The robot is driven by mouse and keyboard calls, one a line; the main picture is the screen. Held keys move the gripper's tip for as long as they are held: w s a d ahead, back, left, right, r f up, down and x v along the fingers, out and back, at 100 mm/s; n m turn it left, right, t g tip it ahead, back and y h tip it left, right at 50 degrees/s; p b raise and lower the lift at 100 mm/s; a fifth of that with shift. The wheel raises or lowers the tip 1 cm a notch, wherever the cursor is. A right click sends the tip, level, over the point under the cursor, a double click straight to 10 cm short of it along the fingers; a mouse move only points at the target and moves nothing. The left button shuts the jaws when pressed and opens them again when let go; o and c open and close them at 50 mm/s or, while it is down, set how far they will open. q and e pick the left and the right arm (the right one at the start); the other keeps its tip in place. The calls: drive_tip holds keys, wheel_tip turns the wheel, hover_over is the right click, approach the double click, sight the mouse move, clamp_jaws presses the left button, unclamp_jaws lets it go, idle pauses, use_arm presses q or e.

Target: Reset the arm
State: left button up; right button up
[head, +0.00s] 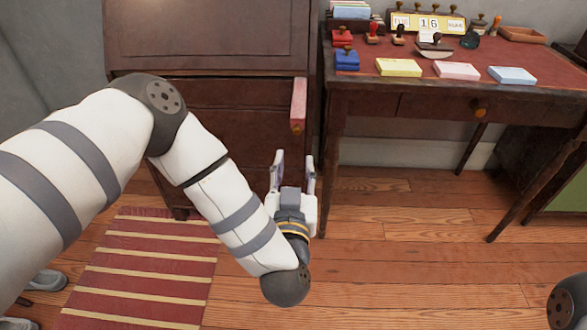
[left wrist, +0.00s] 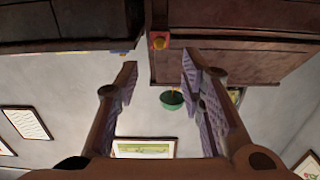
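My left arm reaches in from the left in the head view, bent at the elbow. My left gripper (head: 294,163) is open and empty, its two fingers pointing away toward the gap between the dark cabinet (head: 215,35) and the desk (head: 365,110). In the left wrist view the two fingers of the left gripper (left wrist: 158,75) stand well apart with nothing between them. Only a dark joint of my right arm shows at the bottom right of the head view; its gripper is out of view.
A narrow wooden piece with a knob (head: 299,103) sticks out from the cabinet just beyond the gripper. Notepads, stamps and a calendar (head: 428,22) stand on the desk. A striped rug (head: 150,262) lies at left. The wooden floor (head: 400,265) right of the gripper is clear.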

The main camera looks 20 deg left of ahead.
use_arm(q)
drive_tip(key=shift+s+d, duration=0.15)
drive_tip(key=shift+s, duration=0.55)
drive_tip(key=s+d+f+m+g+h+p, duration=0.1)
drive_tip(key=s+f+m+g+h+p, duration=0.15)
drive_tip(key=s+f+g, duration=0.55)
drive_tip(key=s+f+m+g+h+p, duration=0.15)
drive_tip(key=s+f+h+p, duration=0.25)
drive_tip(key=s, duration=0.7)
drive_tip(key=s+a+r+g+p, duration=0.1)
drive_tip(key=s+a+g, duration=0.1)
drive_tip(key=s, duration=0.6)
drive_tip(key=s+a+r+g+y+p, duration=0.1)
drive_tip(key=s+a+g+p, duration=0.1)
drive_tip(key=s+g, duration=0.3)
drive_tip(key=s+a+r+n+g+p, duration=0.1)
drive_tip(key=s+a+g, duration=0.2)
drive_tip(key=s, duration=1)
drive_tip(key=shift+s+a+r, duration=0.15)
drive_tip(key=shift+a+r, duration=0.15)
drive_tip(key=shift+a, duration=0.4)
use_arm(e)
drive_tip(key=w+r+t, duration=0.3)
drive_tip(key=w+r, duration=0.6)
drive_tip(key=r, duration=0.2)
drive_tip(key=shift+w+r+t, duration=0.25)
drive_tip(key=shift+t, duration=0.05)
use_arm(q)
drive_tip(key=shift+o, duration=0.3)
drive_tip(key=shift+y, duration=0.25)
